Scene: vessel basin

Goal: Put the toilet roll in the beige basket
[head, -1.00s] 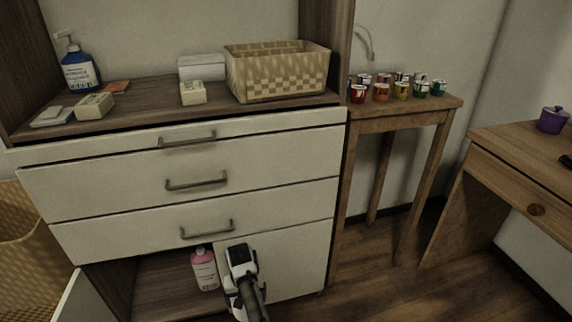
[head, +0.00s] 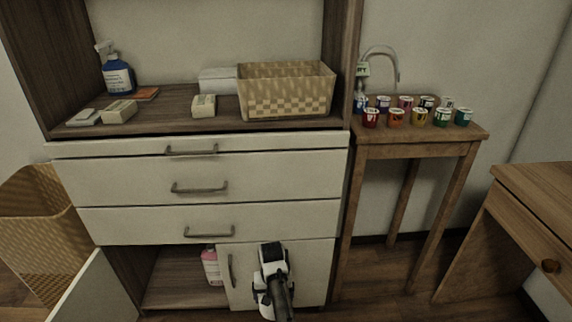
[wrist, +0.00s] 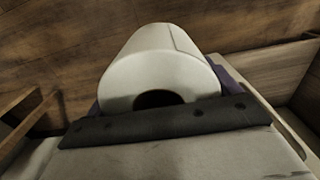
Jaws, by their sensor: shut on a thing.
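The white toilet roll (wrist: 155,72) is in the wrist view, its hollow end facing the camera. My gripper (wrist: 165,100) is shut on it, with dark purple finger parts showing at both sides. In the head view my gripper (head: 272,262) is low in front of the cabinet's lower right door; the roll cannot be made out there. A beige woven basket (head: 287,98) with a checkered band stands on the cabinet shelf, above and apart from my gripper. Its inside bottom is hidden.
A larger tan wicker basket (head: 40,230) stands on the floor at left, near an open cabinet door (head: 97,293). Soap boxes (head: 204,105) and a blue spray bottle (head: 117,75) share the shelf. Several cans (head: 419,116) stand on a side table (head: 425,140).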

